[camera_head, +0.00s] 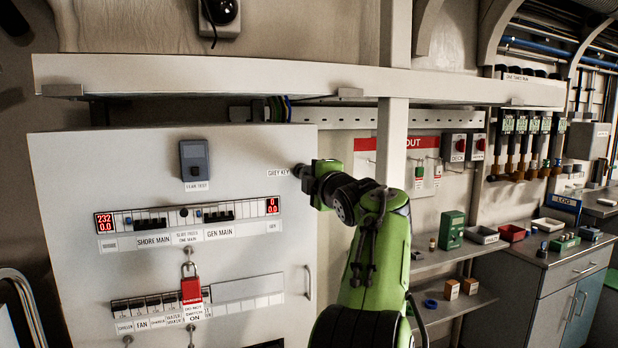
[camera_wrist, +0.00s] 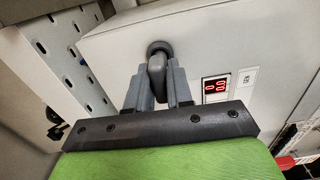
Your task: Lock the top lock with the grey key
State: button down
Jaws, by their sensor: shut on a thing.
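My gripper (camera_head: 303,172) is at the upper right of the white panel door (camera_head: 75,190), beside the GREY KEY label (camera_head: 278,173). In the wrist view my gripper (camera_wrist: 157,88) is shut on the grey key (camera_wrist: 156,70), with one finger on each side of its rounded head. The key meets the dark round top lock (camera_wrist: 160,47) on the door face. How deep the key sits in the lock is hidden. In the head view the key and the lock are too small and covered to make out.
A red padlock (camera_head: 191,290) hangs on the door's lower breaker row. A door handle (camera_head: 309,282) is below my gripper. A shelf beam (camera_head: 230,75) runs above the door, and a post (camera_head: 393,140) stands behind my arm. Shelves with small boxes are at the right.

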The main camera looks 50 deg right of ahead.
jog(key=shift+w+d, duration=0.15)
jog(key=shift+w, duration=0.05)
dwell(0.5)
jog(key=c, duration=0.5)
grip_release()
jog(key=b+v, duration=0.3)
jog(key=v, duration=0.4)
dwell(0.4)
dwell(0.5)
